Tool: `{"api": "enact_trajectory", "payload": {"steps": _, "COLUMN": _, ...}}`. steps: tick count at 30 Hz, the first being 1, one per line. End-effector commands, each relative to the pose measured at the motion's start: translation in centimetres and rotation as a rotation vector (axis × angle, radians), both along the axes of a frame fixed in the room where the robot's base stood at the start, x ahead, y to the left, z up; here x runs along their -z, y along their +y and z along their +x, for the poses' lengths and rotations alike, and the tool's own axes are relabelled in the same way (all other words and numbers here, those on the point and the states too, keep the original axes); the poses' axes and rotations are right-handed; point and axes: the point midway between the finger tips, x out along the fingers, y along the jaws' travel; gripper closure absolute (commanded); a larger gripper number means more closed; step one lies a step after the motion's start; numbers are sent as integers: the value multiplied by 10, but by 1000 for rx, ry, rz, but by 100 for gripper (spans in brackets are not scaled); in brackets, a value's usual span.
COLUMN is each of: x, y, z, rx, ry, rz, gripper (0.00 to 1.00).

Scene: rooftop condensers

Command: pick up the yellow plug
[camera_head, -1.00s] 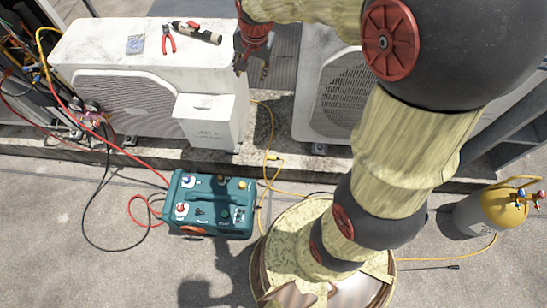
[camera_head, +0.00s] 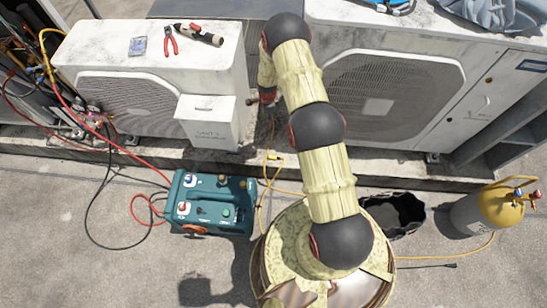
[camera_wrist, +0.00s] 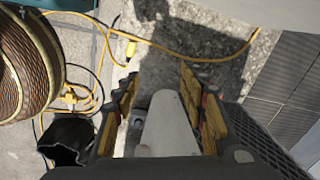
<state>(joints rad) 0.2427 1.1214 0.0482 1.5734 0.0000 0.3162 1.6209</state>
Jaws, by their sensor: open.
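The yellow plug (camera_head: 275,157) lies on a yellow cord near the concrete ledge, in front of the gap between the two white condensers. In the wrist view, the plug (camera_wrist: 130,49) shows at upper left of the fingers, clear of them. My gripper (camera_head: 267,97) is small in the head view, hanging in the gap between the condensers, beyond the plug. In the wrist view, my gripper (camera_wrist: 165,105) has its two fingers apart, with no plug between them. A pale shape shows between the fingers; I cannot tell what it is.
The left condenser (camera_head: 95,48) carries pliers (camera_head: 170,40) and another tool. The right condenser (camera_head: 470,90) borders the gap. A teal case (camera_head: 212,203) stands left of my base, a black bucket (camera_head: 408,213) and a yellow-topped cylinder (camera_head: 500,207) right. Cords cross the ground.

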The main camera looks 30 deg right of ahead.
Motion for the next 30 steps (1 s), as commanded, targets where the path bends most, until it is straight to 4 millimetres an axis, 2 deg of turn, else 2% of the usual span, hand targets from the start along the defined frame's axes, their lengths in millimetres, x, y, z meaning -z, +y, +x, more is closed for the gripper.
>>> {"api": "enact_trajectory", "payload": {"steps": 1, "x": 33, "y": -3, "z": -12, "rx": 51, "ry": 19, "rz": 8, "gripper": 58}}
{"api": "enact_trajectory", "payload": {"steps": 3, "x": 71, "y": -6, "z": -24, "rx": 124, "ry": 33, "rz": 15, "gripper": 58}}
{"api": "enact_trajectory", "payload": {"steps": 6, "x": 117, "y": -8, "z": -42, "rx": 216, "ry": 50, "rz": 24, "gripper": 58}}
{"api": "enact_trajectory", "payload": {"steps": 10, "x": 161, "y": -9, "z": -63, "rx": 305, "ry": 65, "rz": 30, "gripper": 58}}
{"api": "enact_trajectory", "payload": {"steps": 15, "x": 190, "y": -9, "z": -77, "rx": 364, "ry": 74, "rz": 34, "gripper": 58}}
{"api": "enact_trajectory", "payload": {"steps": 30, "x": 239, "y": -9, "z": -82, "rx": 373, "ry": 77, "rz": 34, "gripper": 58}}
